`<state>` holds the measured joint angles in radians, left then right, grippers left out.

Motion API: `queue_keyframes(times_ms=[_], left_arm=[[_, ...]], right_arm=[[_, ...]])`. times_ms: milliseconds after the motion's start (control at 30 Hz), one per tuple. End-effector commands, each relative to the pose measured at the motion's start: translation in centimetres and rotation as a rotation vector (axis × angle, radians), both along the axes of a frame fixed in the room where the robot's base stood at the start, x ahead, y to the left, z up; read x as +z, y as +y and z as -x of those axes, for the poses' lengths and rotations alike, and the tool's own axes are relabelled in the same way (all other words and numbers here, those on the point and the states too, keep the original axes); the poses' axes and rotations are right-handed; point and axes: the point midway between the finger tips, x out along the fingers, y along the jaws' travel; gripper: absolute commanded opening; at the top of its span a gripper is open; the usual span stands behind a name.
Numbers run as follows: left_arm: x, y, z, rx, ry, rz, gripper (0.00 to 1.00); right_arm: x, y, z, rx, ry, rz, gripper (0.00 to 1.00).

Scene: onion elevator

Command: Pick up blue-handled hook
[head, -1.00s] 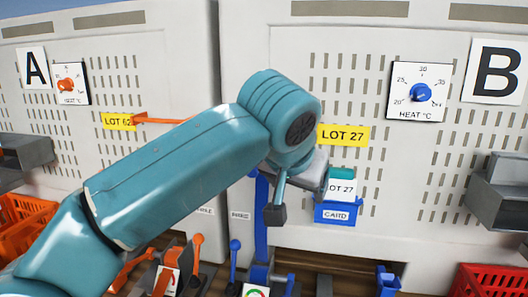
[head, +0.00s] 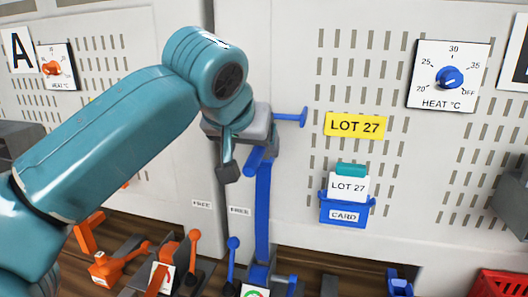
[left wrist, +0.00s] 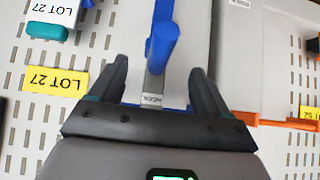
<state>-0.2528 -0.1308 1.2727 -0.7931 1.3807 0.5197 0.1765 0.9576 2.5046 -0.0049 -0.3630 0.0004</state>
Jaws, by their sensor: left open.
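The hook hangs in front of the wall panel. In the left wrist view its blue handle (left wrist: 162,42) and its grey shaft (left wrist: 153,88) with a HOOK label lie between the fingers. In the head view a blue piece that looks like the handle (head: 258,160) shows just below my gripper; the shaft is hidden there. My left gripper (left wrist: 157,78) is open, with a finger on each side of the shaft and a visible gap to each. In the head view my left gripper (head: 255,125) is partly hidden by my own wrist. My right gripper is not in view.
A blue peg (head: 291,117) sticks out beside the gripper. A yellow LOT 27 sign (head: 355,126) and a blue card holder (head: 346,212) are to its right. A blue post (head: 263,215) and several levers stand below. A heat dial (head: 449,77) is at upper right.

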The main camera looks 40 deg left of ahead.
Motion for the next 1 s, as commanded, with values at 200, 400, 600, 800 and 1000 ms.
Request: queue_keyframes(times_ms=[200,400,600,800,1000], left_arm=[[-1.8,0.9,-1.7,0.001,0.001,0.0,0.77],[-3.0,1.8,-3.7,0.002,0.006,-0.001,0.77],[-5.0,2.7,-5.5,0.001,0.002,-0.001,0.77],[-5.2,2.8,-5.8,-0.001,-0.001,-0.001,0.77],[-5.2,2.8,-5.7,-0.001,-0.001,-0.001,0.31]], right_arm=[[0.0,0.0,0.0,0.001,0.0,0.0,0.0],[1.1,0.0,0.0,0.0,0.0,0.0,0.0],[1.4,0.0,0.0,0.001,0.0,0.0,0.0],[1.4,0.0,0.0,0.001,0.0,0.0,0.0],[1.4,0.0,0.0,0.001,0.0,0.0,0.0]])
